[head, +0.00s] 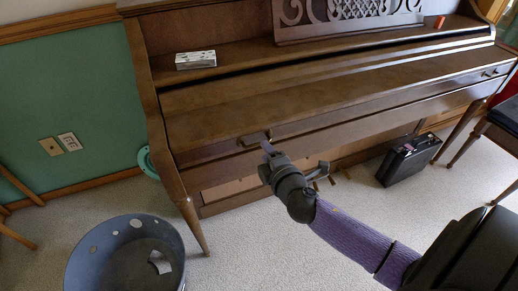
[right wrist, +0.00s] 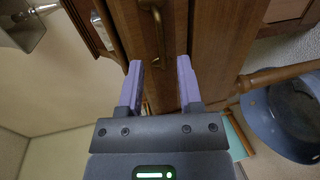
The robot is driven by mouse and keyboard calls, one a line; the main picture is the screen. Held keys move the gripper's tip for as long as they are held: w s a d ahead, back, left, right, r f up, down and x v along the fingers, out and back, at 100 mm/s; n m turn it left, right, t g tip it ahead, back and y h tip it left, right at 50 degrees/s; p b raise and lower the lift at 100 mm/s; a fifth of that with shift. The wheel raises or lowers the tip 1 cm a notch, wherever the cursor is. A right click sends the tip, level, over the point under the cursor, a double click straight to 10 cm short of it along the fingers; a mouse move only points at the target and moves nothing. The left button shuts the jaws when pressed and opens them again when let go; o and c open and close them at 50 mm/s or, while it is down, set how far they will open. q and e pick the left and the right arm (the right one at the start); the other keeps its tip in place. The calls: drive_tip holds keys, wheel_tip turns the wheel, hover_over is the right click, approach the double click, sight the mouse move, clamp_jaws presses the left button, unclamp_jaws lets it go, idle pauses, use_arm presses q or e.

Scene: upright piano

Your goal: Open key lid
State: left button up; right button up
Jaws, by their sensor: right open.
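The brown wooden key lid (head: 340,95) of the upright piano lies shut across the front of the piano. A small brass handle (head: 255,139) sits at its front edge on the left, and a similar handle (head: 492,72) on the right. My right gripper (head: 267,149) is just in front of the left handle, with purple fingers pointing at it. In the right wrist view, the fingers (right wrist: 161,68) are apart with nothing gripped, and the handle (right wrist: 156,28) is ahead of them, nearer the left finger. My left gripper is not in view.
A silver box (head: 196,60) and a small orange object (head: 439,22) sit on the piano. A blue-grey bin (head: 78,250) stands on the carpet at lower left. A black case (head: 409,160) stands right of the pedals. A dark-seated stool (head: 508,115) is at far right.

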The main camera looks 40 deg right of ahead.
drive_tip(key=b+x, duration=0.1)
drive_tip(key=x, duration=0.3)
drive_tip(key=shift+w+f, duration=0.15)
drive_tip(key=shift+w, duration=0.05)
drive_tip(key=shift+c, duration=0.2)
clamp_jaws()
idle(1.0)
